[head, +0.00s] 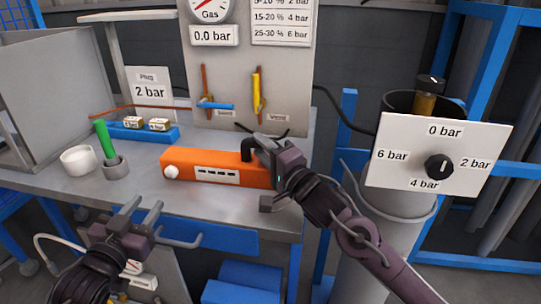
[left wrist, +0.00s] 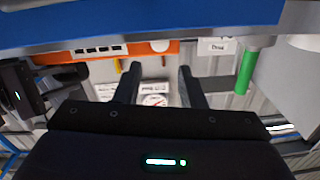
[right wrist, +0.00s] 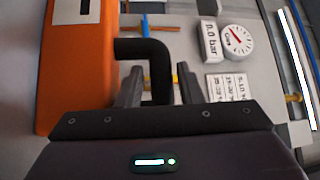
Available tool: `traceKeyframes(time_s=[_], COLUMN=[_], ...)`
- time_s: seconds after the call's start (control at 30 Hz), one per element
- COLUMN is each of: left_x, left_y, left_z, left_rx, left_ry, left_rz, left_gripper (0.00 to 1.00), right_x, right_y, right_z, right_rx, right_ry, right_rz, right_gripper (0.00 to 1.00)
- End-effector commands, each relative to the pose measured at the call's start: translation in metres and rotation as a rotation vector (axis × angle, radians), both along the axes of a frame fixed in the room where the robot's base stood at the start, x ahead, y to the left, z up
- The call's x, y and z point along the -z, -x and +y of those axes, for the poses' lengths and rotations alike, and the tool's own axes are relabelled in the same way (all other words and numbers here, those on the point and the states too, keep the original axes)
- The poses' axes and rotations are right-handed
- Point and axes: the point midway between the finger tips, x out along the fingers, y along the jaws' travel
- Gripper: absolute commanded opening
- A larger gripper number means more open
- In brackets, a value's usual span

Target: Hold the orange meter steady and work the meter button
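The orange meter (head: 215,172) lies on the grey bench, with a white round button (head: 171,172) on its left end and a black bent handle (head: 247,142) at its right. My right gripper (head: 260,146) is at this handle. In the right wrist view the handle (right wrist: 157,65) runs between its two fingers, with small gaps showing, so it looks open. My left gripper (head: 172,224) is open and empty, in front of the bench edge and below the meter. In the left wrist view the meter (left wrist: 98,50) and button (left wrist: 159,46) appear beyond its spread fingers.
A white cup (head: 78,160), a green stick (head: 105,139) in a grey holder and a blue tray (head: 138,133) stand left of the meter. A gauge panel (head: 285,95) rises behind. A dial board (head: 438,155) stands right. The bench front edge lies near my left gripper.

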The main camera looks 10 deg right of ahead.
Motion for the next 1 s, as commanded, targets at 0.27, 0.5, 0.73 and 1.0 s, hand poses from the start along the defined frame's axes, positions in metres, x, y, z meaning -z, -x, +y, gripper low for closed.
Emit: traceKeyframes(time_s=[0.27, 0.5, 0.73, 1.0], left_x=[0.0, 0.0, 0.0, -0.009], left_y=[0.0, 0.0, 0.0, 0.0041], left_z=[0.0, 0.0, 0.0, -0.0017], left_rx=[0.0, 0.0, 0.0, 0.029], left_ry=[0.0, 0.0, 0.0, -0.142], left_rz=[0.0, 0.0, 0.0, -0.034], left_gripper=[0.36, 0.36, 0.26, 0.0], right_x=[0.0001, 0.0002, 0.0003, 0.0005], right_y=[-0.0014, -0.0012, -0.0012, -0.0012], right_z=[0.0006, 0.0005, 0.0005, 0.0004], right_rx=[0.0, 0.0, 0.0, 0.0], right_ry=[0.0, 0.0, 0.0, 0.001], right_rz=[0.001, 0.001, 0.001, 0.002], right_gripper=[0.33, 0.03, 0.0, 0.0])
